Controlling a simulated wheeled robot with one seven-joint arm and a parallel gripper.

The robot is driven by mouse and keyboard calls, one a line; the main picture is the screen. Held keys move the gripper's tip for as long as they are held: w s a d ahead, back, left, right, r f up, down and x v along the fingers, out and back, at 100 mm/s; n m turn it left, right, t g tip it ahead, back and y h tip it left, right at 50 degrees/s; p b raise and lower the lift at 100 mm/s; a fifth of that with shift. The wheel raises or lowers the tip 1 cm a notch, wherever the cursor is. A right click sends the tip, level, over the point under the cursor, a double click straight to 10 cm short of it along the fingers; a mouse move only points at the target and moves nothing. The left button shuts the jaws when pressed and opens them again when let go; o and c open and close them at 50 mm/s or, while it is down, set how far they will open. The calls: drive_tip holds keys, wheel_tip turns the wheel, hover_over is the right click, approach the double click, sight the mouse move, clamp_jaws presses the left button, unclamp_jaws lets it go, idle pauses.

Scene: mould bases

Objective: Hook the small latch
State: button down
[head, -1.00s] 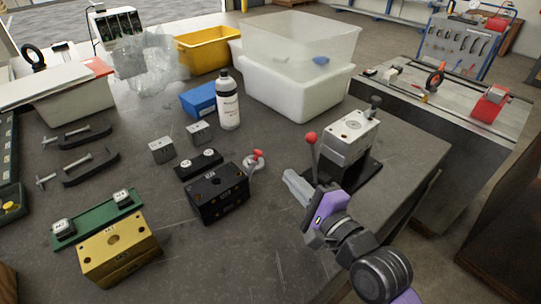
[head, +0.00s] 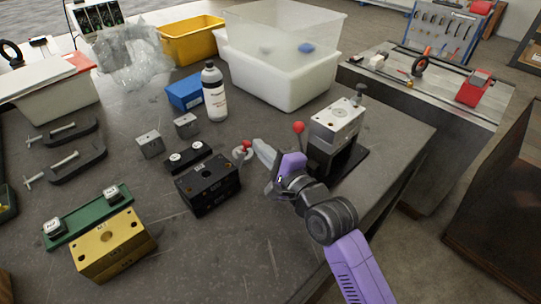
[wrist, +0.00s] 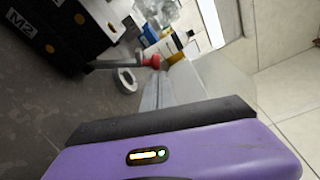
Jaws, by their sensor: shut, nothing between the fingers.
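The black mould base (head: 207,188), marked M2 in the wrist view (wrist: 45,35), stands mid-bench. A small latch with a red tip (head: 243,150) sticks out from its right side. In the wrist view the latch shows as a grey lever with a red knob (wrist: 150,61), with a pale ring (wrist: 125,80) beside it. My gripper (head: 260,148) is shut and empty, its fingertips just right of the latch. In the wrist view the fingertips (wrist: 160,85) lie close to the red knob; I cannot tell whether they touch.
A grey mould base (head: 337,120) with a red-ball lever (head: 298,128) stands close to the right of my gripper. A gold base (head: 113,245) sits front left. A white bottle (head: 214,95) and a clear-topped bin (head: 280,75) are behind.

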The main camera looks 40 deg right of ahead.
drive_tip(key=shift+w+d, duration=0.1)
drive_tip(key=shift+w, duration=0.5)
drive_tip(key=shift+a+r+n+t+p, duration=0.2)
drive_tip(key=shift+a+r+n+p, duration=0.2)
drive_tip(key=shift+a+n, duration=0.55)
drive_tip(key=shift+a+r+n+t+p, duration=0.2)
drive_tip(key=shift+a+r+n+p, duration=0.2)
drive_tip(key=shift+a+n, duration=0.6)
drive_tip(key=shift+a+r+n+t+p, duration=0.2)
drive_tip(key=shift+a+r+n+p, duration=0.35)
drive_tip(key=shift+n, duration=0.7)
drive_tip(key=shift+a+f, duration=0.15)
drive_tip(key=shift+a, duration=0.05)
